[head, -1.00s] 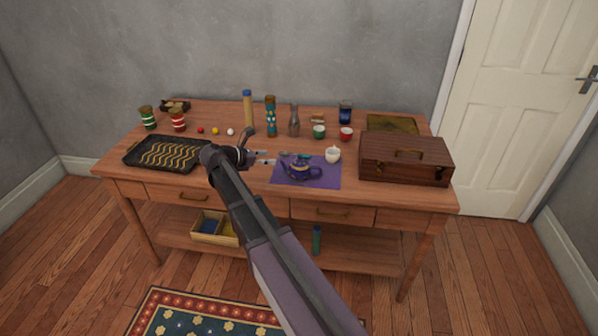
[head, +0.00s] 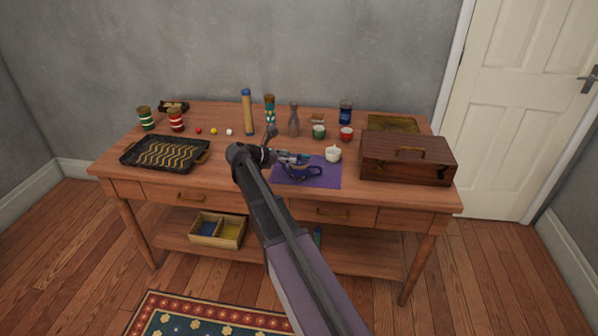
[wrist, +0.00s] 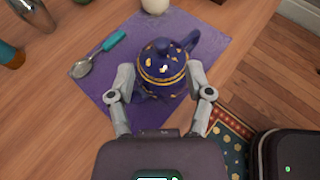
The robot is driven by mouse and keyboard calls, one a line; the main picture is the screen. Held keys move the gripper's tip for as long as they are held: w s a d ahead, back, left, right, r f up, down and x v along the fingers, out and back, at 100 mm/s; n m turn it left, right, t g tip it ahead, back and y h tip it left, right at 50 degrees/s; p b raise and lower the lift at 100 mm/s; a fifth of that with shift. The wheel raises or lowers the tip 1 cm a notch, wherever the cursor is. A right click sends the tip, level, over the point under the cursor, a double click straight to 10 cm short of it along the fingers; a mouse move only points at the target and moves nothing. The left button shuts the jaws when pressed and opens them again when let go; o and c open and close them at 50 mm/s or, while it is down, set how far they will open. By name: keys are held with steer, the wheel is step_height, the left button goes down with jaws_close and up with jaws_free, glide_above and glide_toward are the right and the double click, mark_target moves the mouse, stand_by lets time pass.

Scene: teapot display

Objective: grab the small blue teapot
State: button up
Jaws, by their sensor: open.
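The small blue teapot (wrist: 161,70) has gold bands and spots and a lid with a knob. It stands upright on a purple cloth (wrist: 107,28) on the wooden table. My gripper (wrist: 160,78) is open, with one finger on each side of the teapot's body in the wrist view; I cannot tell whether either finger touches it. The teapot's handle points up and right there. In the head view the gripper (head: 298,158) partly covers the teapot (head: 306,172).
A white cup-like pot (head: 333,154) stands at the cloth's back right. A wooden chest (head: 405,160) is to the right, and a black tray (head: 160,154) is at the left.

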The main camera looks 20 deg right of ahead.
mark_target(300, 154)
steer(key=shift+r+b+x, duration=0.2)
steer(key=shift+b+x, duration=0.6)
steer(key=shift+x, duration=1.85)
steer(key=shift+s, duration=0.1)
jaws_close()
